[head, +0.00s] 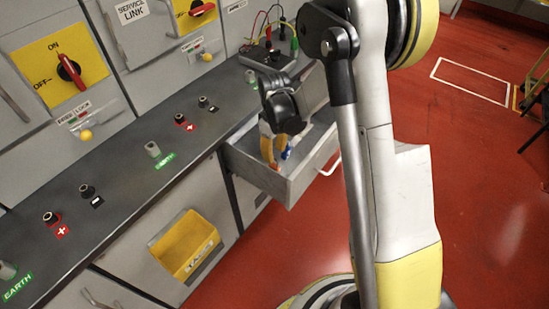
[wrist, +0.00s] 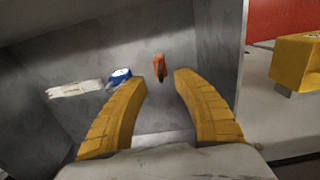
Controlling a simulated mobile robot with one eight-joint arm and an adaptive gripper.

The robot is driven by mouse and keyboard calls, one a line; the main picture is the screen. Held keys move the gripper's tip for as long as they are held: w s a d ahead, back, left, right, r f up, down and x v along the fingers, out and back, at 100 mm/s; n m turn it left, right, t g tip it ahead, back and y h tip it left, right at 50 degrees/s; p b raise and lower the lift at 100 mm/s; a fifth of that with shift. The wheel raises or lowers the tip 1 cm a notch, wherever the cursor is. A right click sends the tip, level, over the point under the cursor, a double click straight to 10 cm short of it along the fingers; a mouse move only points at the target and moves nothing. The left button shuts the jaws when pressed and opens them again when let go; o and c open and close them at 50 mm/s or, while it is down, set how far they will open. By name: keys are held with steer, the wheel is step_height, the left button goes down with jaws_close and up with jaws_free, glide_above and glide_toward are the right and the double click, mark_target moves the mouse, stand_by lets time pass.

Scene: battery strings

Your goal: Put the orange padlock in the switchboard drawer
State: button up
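The open switchboard drawer (head: 290,188) is a grey box pulled out from under the bench. My gripper (head: 273,150) points down into it. In the wrist view my two yellow fingers (wrist: 160,96) are spread apart with nothing between their tips. A small orange object, which looks like the padlock (wrist: 159,66), shows beyond the tips against the grey drawer interior. It appears clear of both fingers. I cannot make out the padlock in the head view, where my gripper and the drawer wall cover much of the inside.
A blue round item (wrist: 120,76) and a pale strip (wrist: 75,89) are also inside the drawer. A yellow bin (head: 188,245) is on the cabinet front. A tester with cables (head: 268,55) sits on the bench. The red floor (head: 485,180) at right is clear.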

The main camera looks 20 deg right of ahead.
step_height(320, 180, up, 4)
steer(key=shift+r+p, duration=0.1)
steer(key=shift+p, duration=0.45)
steer(key=s+r+m+t, duration=0.2)
steer(key=s+r, duration=0.4)
steer(key=r, duration=0.3)
steer(key=s+r+m+t, duration=0.3)
steer(key=s+r, duration=0.3)
steer(key=r, duration=0.4)
steer(key=s+r+m+t, duration=0.1)
steer(key=s+m+t, duration=0.1)
steer(key=s, duration=0.6)
steer(key=shift+s+r, duration=0.2)
steer(key=shift+r, duration=0.1)
steer(key=shift+d, duration=0.1)
steer(key=shift+c, duration=0.5)
